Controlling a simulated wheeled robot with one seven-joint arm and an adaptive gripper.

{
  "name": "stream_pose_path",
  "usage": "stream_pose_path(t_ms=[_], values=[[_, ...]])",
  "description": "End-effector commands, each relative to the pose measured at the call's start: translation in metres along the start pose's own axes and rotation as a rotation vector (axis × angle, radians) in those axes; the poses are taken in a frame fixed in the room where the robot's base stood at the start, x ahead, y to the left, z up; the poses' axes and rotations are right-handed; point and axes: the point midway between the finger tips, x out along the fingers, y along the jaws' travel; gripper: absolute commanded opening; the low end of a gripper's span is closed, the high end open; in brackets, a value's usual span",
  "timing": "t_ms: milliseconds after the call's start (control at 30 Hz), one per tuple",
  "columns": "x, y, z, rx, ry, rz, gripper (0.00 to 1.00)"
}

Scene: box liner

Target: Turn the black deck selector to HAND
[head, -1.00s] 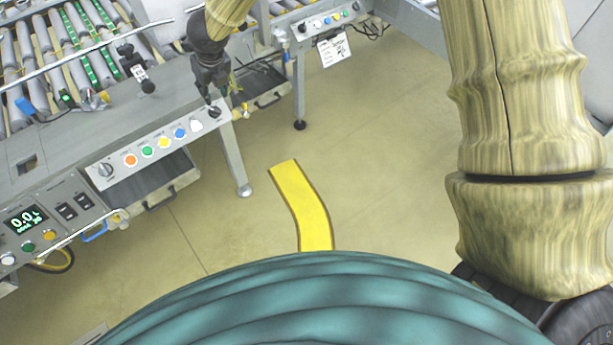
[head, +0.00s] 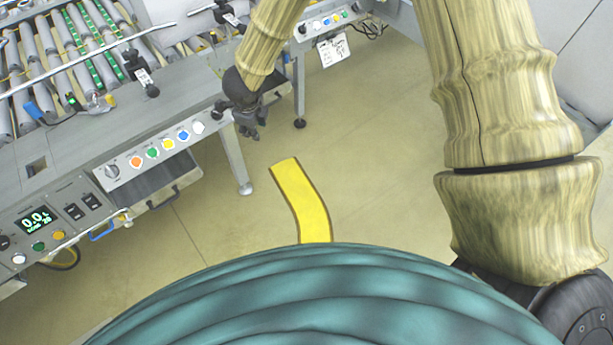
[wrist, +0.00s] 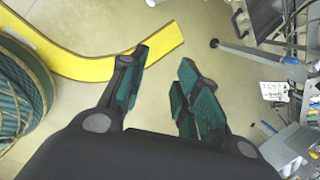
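A dark, black-looking knob (head: 218,111) is at the right end of the near button panel (head: 127,178), partly beside my gripper; its setting and any HAND label are too small to read. A grey-looking rotary knob (head: 112,171) sits at the panel's left end. My gripper (head: 250,132) hangs just right of the panel's right end, pointing down, apart from the dark knob. The dark knob cannot be made out in the wrist view.
Orange, green, yellow, blue and white buttons (head: 167,144) line the panel. A control box with a display (head: 36,220) is at left. A far panel (head: 328,22) is behind. Floor with a yellow strip (head: 303,200) is open.

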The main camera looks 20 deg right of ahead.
Motion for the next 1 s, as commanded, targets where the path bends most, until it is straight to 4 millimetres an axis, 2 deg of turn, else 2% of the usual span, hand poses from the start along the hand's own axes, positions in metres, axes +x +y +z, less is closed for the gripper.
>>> stream_pose_path(t_ms=[600, 1000], values=[[0.026, 0.031, -0.084, -0.453, 0.085, -0.004, 0.32], [0.034, 0.056, -0.138, -0.765, 0.116, 0.019, 0.32]])
